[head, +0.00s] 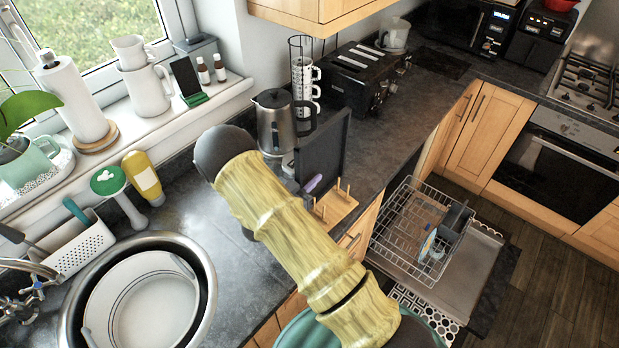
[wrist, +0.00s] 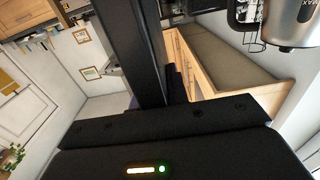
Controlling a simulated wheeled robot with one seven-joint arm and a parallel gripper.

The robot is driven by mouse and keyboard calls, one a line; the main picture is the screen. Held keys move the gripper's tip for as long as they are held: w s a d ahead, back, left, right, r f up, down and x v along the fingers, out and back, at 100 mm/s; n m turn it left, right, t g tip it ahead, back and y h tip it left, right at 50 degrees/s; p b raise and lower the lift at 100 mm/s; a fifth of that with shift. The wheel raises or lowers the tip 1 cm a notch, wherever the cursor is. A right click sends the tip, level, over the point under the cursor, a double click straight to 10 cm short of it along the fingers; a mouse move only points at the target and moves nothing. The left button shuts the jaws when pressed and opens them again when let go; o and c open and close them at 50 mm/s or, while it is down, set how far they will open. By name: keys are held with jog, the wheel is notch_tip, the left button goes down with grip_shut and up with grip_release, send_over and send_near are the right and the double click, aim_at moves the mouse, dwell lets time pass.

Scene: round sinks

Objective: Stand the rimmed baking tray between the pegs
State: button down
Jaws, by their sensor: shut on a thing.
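The rimmed baking tray (head: 328,150) is a dark, thin panel held upright above the worktop, right of my arm in the head view. In the wrist view the tray (wrist: 132,45) is a dark upright band running up from my gripper (wrist: 160,106). My gripper is shut on the tray; its fingers are mostly hidden in both views. A wooden rack with pegs (head: 338,207) stands at the worktop's front edge, just below the tray. My arm hides its left part. I cannot tell whether the tray's lower edge is between the pegs or touching the rack.
A kettle (head: 274,122), a mug stand (head: 303,80) and a black toaster (head: 362,75) stand behind the tray. A round sink (head: 205,300) lies left. An open dishwasher rack (head: 415,225) is below right.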

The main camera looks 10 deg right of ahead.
jog(key=shift+s, duration=0.1)
jog(key=shift+d+f+b, duration=0.1)
jog(key=shift+f+b, duration=0.2)
jog(key=shift+b, duration=0.05)
jog(key=c, duration=1.4)
grip_release()
jog(key=shift+o, duration=0.2)
jog(key=shift+s, duration=0.1)
jog(key=shift+r, duration=0.1)
jog(key=shift+a+r+p, duration=0.25)
jog(key=shift+r+p, duration=0.05)
jog(key=shift+p, duration=0.05)
jog(key=b+v, duration=0.5)
jog(key=v, duration=0.6)
jog(key=shift+s+a, duration=0.25)
